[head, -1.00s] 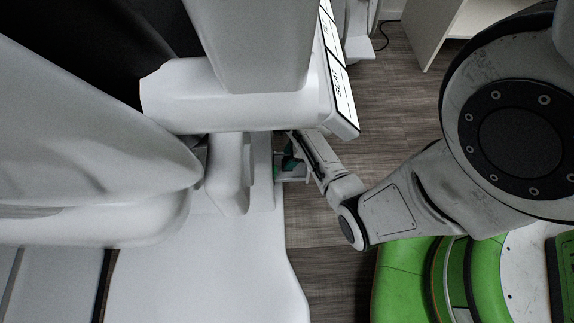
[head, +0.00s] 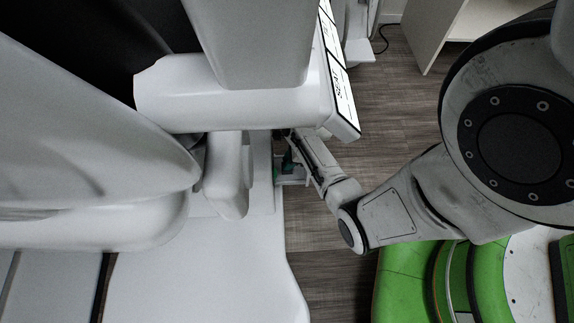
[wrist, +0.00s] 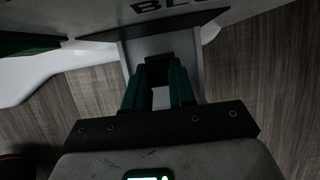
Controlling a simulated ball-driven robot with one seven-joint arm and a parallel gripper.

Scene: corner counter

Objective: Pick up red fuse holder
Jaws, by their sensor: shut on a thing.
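My gripper (wrist: 157,76) shows in the wrist view with green fingers and dark tips close together in front of a pale grey, box-like part (wrist: 137,50) of a white machine. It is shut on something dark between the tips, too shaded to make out. No red shows, so I cannot identify the red fuse holder in either view. In the head view, my gripper (head: 287,162) is small and partly hidden beside the white machine (head: 255,175), at the end of my arm.
The white machine fills the left and middle of the head view, with a labelled panel (head: 338,75) above my gripper. Dark wood floor (head: 385,120) is open to the right of it. A pale cabinet (head: 445,30) stands at the top right.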

